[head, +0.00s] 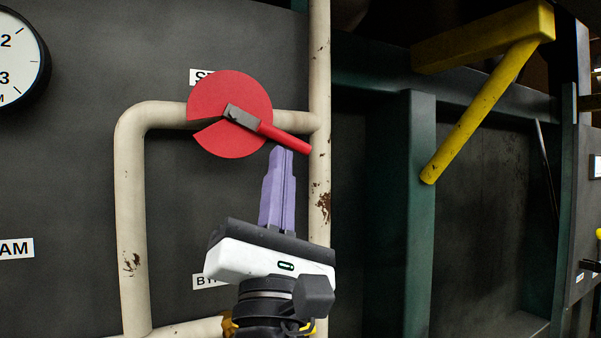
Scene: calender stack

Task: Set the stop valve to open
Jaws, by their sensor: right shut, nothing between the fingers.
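The stop valve has a red disc (218,97) with a wedge cut out at its left, mounted on the horizontal part of a cream pipe. Its lever (285,140) has a grey root at the disc and a red handle sloping down to the right. A label behind the disc (196,76) is mostly hidden. My right gripper (282,150) points up with its purple fingers together and empty. Its tips are just below the red handle in the picture; I cannot tell whether they touch it. My left gripper is not in view.
Cream pipes run left (131,220) and vertically behind my right gripper (320,60). A second label (207,282) is partly hidden by my gripper. A green post (415,200) and yellow bar (485,105) stand at right.

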